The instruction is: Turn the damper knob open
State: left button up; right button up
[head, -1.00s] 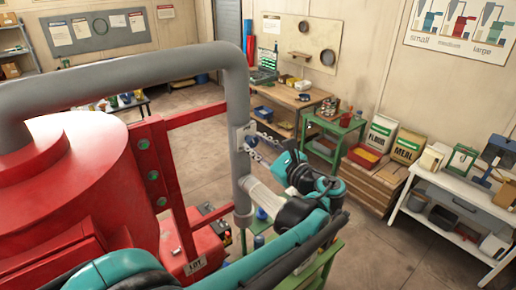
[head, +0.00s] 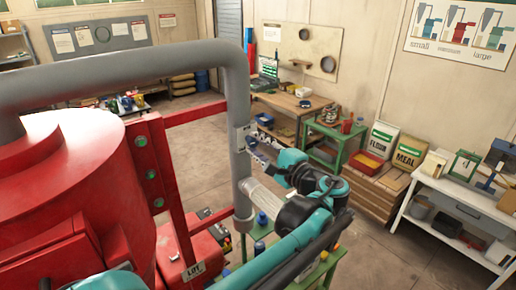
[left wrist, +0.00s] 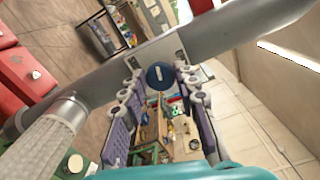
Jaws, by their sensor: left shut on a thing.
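The damper knob (left wrist: 160,75) is a round dark-blue cap with a pale bar across it. It sits on a light metal plate (left wrist: 155,56) on the grey pipe (head: 238,110). My left gripper (left wrist: 158,78) has one finger on each side of the knob and is shut on it. In the head view the left gripper (head: 260,150) reaches the pipe's vertical run from the right, at the plate. There the knob is mostly hidden by the fingers. My right gripper is in neither view.
A clear ribbed hose section (head: 262,197) joins the pipe just below the plate. The red mill body (head: 60,180) and its red frame (head: 170,190) stand left of the pipe.

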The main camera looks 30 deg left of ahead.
pick_arm(q)
jog(key=shift+f+n, duration=0.1)
jog(key=shift+n, duration=1.1)
jog(key=shift+b, duration=0.3)
jog(key=o, duration=1.1)
jog(key=shift+o, duration=0.2)
jog(key=v, duration=1.2)
